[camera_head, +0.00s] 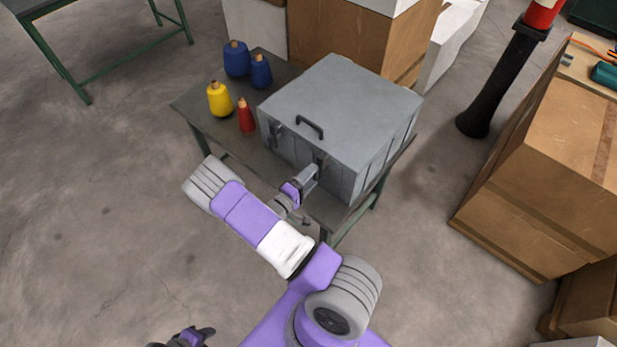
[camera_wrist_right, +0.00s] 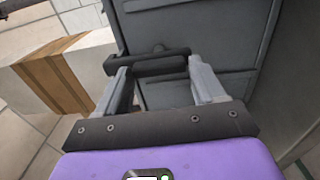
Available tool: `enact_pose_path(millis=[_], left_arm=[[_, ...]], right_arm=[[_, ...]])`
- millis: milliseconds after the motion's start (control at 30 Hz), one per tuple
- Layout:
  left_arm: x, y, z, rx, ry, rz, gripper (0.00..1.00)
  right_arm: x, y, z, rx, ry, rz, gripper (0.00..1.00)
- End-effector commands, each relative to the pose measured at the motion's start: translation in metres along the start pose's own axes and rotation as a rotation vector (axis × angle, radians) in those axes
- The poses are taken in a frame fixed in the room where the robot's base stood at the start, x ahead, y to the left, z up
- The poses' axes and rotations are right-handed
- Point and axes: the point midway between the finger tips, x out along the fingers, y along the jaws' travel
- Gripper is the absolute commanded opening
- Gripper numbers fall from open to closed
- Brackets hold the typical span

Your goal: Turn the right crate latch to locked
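The grey metal crate (camera_head: 345,95) stands on a small dark table, with a dark handle on its front. The left latch (camera_head: 275,130) is a dark piece on the crate's front. The right latch (camera_head: 320,160) is partly hidden by my right gripper (camera_head: 308,178) in the head view. In the right wrist view, the right latch (camera_wrist_right: 160,60) is a dark bar lying roughly across the picture. My right gripper (camera_wrist_right: 160,82) has its fingers wide apart at the bar's two ends; contact is unclear. My left gripper (camera_head: 195,337) is at the bottom edge, away from the crate.
Blue, yellow (camera_head: 219,99) and red (camera_head: 245,115) yarn cones stand on the table (camera_head: 195,105) left of the crate. Cardboard boxes (camera_head: 540,170) stand at right, with a black post (camera_head: 490,85) nearby.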

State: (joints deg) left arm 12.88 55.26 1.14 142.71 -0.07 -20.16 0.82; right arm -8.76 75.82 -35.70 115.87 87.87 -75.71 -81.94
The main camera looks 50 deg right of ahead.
Motion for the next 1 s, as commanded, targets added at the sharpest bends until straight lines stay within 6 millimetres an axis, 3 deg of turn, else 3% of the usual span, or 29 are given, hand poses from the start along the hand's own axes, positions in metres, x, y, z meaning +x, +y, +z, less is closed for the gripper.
enact_pose_path(millis=[133, 433, 800, 1000], left_arm=[[0.0, 0.0, 0.0, 0.0, 0.0, 0.0, 0.43], [0.0, 0.0, 0.0, 0.0, 0.0, 0.0, 0.43], [0.001, 0.0, 0.0, 0.0, 0.0, 0.0, 0.43], [0.001, 0.0, 0.0, 0.0, 0.0, 0.0, 0.43]], right_arm=[[0.0, 0.0, 0.0, 0.002, 0.001, 0.0, 0.89], [-0.003, 0.0, -0.002, 0.005, 0.004, 0.0, 0.89], [-0.059, 0.0, -0.001, 0.004, 0.005, 0.0, 0.89], [-0.075, 0.0, -0.001, 0.003, 0.003, 0.001, 0.89]])
